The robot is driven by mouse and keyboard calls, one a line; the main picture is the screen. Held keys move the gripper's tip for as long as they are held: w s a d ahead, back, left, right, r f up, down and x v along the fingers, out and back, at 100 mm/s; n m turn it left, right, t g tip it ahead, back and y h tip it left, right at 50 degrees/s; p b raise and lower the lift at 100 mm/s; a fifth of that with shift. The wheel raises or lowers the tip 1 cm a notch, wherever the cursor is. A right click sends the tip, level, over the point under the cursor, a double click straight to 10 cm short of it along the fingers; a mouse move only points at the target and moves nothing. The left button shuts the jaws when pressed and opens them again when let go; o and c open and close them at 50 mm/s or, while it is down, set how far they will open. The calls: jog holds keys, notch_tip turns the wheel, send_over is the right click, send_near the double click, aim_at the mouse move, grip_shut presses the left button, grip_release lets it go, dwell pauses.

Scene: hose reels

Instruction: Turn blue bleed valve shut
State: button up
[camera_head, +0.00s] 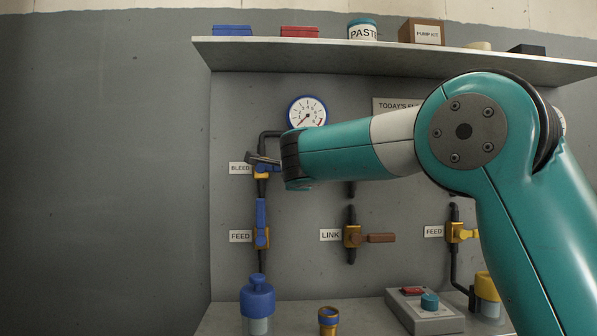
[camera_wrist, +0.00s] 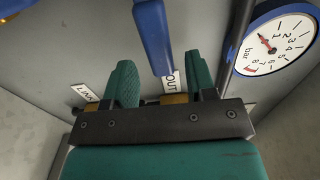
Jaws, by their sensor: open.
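The bleed valve (camera_head: 262,172) has a yellow body on a dark pipe, beside the BLEED label (camera_head: 240,168). My gripper (camera_head: 262,160) is at this valve, seen side-on and partly covering it in the head view. In the wrist view my gripper (camera_wrist: 163,80) is open, with one green finger on each side. A blue lever (camera_wrist: 155,35) reaches down from the top edge into the gap between the fingers. It appears to be the bleed valve's lever; I cannot tell whether a finger touches it.
A blue-rimmed gauge (camera_head: 307,113) sits close above my gripper. Below is a feed valve with a blue upright lever (camera_head: 260,213). The link valve (camera_head: 352,236) has a brown lever pointing right. A shelf (camera_head: 400,60) overhangs; a blue-capped bottle (camera_head: 257,300) stands below.

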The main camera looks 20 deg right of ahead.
jog(key=b+v, duration=0.1)
jog(key=v, duration=1.1)
jog(key=shift+s, duration=0.3)
jog(key=shift+a, duration=0.1)
jog(key=s+a+f+n+g+y, duration=0.3)
jog(key=s+f+n+g+y, duration=0.1)
jog(key=f+n, duration=0.4)
jog(key=s+a+f+n+g+y, duration=0.3)
jog(key=s+f+n, duration=0.3)
jog(key=f, duration=0.5)
jog(key=s+a+f+n+g+y, duration=0.2)
jog(key=s+f+n+g, duration=0.4)
jog(key=s, duration=0.4)
jog(key=s+a+f+n+g+y, duration=0.1)
jog(key=s+a+f+n+g, duration=0.15)
jog(key=s+f+n, duration=0.45)
jog(key=s+r+n+p, duration=0.1)
jog(key=s+r+p, duration=0.1)
jog(key=r+p, duration=1.3)
jog(key=s+r+n+g+p, duration=0.1)
jog(key=s+r+p, duration=0.1)
jog(key=r+p, duration=1.3)
notch_tip(320, 180, up, 2)
jog(key=shift+r, duration=0.1)
